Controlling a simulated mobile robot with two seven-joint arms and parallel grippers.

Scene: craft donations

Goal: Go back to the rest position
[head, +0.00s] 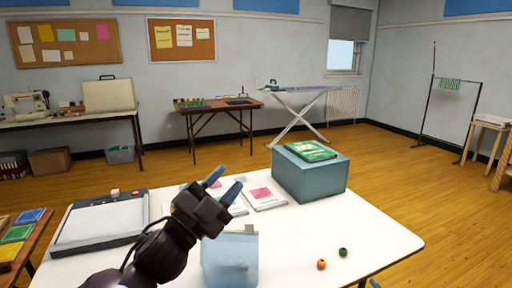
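My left gripper (227,182) is raised over the white table (385,240), with its two blue-grey fingers apart and nothing between them. Behind its fingers lie white sheets or booklets with pink patches (262,193). A translucent light-blue container (230,262) stands just below and right of the gripper, partly hidden by my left arm. My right gripper is not clearly seen. A small blue tip at the bottom edge, right of centre, may belong to it, but I cannot tell.
A teal box (311,179) with a green book (311,151) on top stands at the table's far side. A grey-framed flat device (100,222) lies at left. An orange bead (321,264) and a green bead (343,252) lie at front right. The table's right part is mostly clear.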

